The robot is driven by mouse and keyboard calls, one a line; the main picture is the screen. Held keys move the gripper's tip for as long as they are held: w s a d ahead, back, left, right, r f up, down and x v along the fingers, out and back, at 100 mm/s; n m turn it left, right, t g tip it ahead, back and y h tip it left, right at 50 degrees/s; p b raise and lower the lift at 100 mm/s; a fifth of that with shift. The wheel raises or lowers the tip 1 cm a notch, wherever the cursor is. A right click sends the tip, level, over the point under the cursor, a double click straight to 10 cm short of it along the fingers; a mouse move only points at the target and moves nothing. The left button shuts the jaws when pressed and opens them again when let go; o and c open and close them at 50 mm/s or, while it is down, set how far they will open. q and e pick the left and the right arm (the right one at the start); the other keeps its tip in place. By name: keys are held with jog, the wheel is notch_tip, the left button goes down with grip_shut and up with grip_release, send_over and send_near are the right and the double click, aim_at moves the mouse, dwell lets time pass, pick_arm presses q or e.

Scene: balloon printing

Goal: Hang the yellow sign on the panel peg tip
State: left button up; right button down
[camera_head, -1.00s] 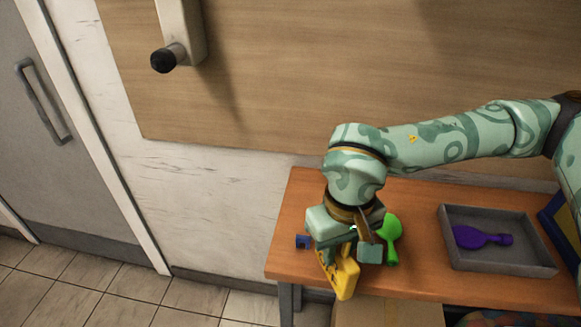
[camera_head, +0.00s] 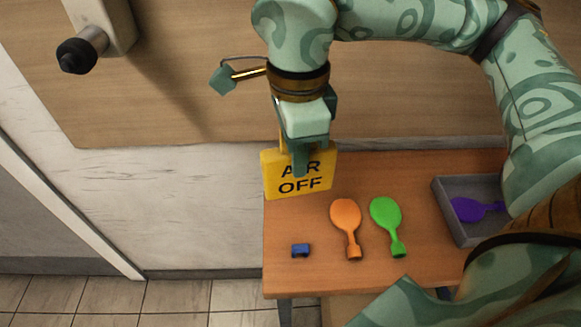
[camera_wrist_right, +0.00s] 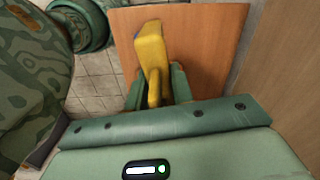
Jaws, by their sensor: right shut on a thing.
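The yellow sign (camera_head: 283,184) reads "AIR OFF" and hangs upright below my right gripper (camera_head: 301,165), which is shut on its upper part. The sign is held above the back left of the table. In the right wrist view the sign (camera_wrist_right: 151,50) sits between the two fingers (camera_wrist_right: 157,88). The panel peg (camera_head: 82,50) sticks out from a pale mount on the wooden panel at upper left, with a black tip. The sign is apart from it, lower and to the right. My left gripper is not in view.
On the orange-brown table (camera_head: 320,270) lie an orange balloon (camera_head: 346,215), a green balloon (camera_head: 386,213) and a small blue piece (camera_head: 300,250). A grey tray (camera_head: 450,215) holds a purple balloon (camera_head: 470,208). The space between sign and peg looks clear.

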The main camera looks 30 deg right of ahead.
jog(key=shift+s+d+m, duration=0.1)
jog(key=shift+s+m, duration=0.15)
jog(key=shift+m, duration=0.85)
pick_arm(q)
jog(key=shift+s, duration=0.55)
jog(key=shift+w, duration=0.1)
pick_arm(e)
jog(key=shift+w+d+f, duration=0.15)
jog(key=shift+w+d, duration=0.05)
jog(key=shift+w, duration=0.1)
jog(key=w+d+f+b, duration=0.1)
jog(key=w+d+f, duration=0.1)
jog(key=w+f, duration=0.1)
jog(key=w+d+f+b, duration=0.2)
jog(key=w+d+f, duration=0.1)
jog(key=w+f, duration=0.1)
jog(key=w+d+f+b, duration=0.2)
jog(key=w+f, duration=0.1)
jog(key=f, duration=0.2)
jog(key=shift+w+d, duration=0.3)
jog(key=shift+w, duration=0.1)
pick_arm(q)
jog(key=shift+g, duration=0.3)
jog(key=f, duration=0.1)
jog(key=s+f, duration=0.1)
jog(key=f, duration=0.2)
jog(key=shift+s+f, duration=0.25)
pick_arm(e)
jog(key=shift+f, duration=0.15)
